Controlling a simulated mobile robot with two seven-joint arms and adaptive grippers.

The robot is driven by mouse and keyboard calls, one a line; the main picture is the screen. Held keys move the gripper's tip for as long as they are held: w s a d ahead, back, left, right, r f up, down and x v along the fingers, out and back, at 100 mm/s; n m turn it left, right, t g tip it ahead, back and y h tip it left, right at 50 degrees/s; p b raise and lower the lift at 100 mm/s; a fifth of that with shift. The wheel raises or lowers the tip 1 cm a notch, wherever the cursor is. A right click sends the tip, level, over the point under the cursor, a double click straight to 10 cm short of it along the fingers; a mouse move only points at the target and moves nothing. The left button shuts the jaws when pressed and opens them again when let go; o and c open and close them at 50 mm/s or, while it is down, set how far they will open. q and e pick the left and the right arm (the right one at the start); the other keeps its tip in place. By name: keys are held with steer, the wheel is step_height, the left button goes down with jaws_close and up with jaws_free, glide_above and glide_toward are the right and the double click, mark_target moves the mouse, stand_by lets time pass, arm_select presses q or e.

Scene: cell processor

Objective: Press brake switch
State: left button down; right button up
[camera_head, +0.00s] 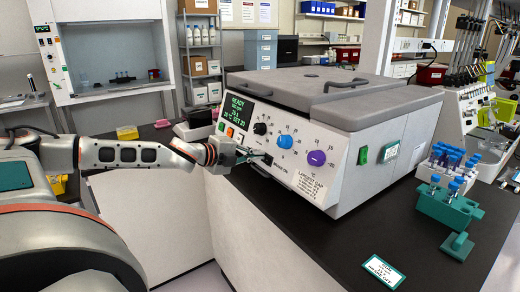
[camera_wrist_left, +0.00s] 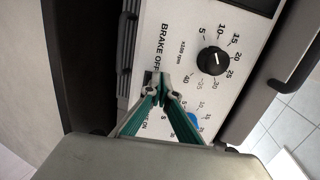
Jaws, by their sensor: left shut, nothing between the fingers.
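The cell processor (camera_head: 345,150) is a large white machine on the black bench. My left gripper (camera_head: 262,155) is at the lower part of its front panel, with its fingertips shut and empty. In the left wrist view the green-sided fingers (camera_wrist_left: 160,86) meet over the panel just below the "BRAKE OFF" label (camera_wrist_left: 164,47). A small dark brake switch (camera_wrist_left: 148,77) shows right by the fingertips, partly hidden. I cannot tell whether they touch it. My right gripper is not in view.
A black knob (camera_head: 260,128), a blue knob (camera_head: 285,141) and a purple knob (camera_head: 316,158) stick out of the panel near the gripper. A green tube rack (camera_head: 447,207) stands on the bench at right. The front bench surface (camera_head: 345,225) is mostly clear.

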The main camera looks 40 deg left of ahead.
arm_select(q)
steer(key=shift+s+d+r+p, duration=0.1)
steer(key=shift+s+d+p, duration=0.3)
steer(key=shift+d, duration=0.3)
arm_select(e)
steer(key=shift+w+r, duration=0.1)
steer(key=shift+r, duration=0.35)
arm_select(q)
steer(key=shift+w, duration=0.1)
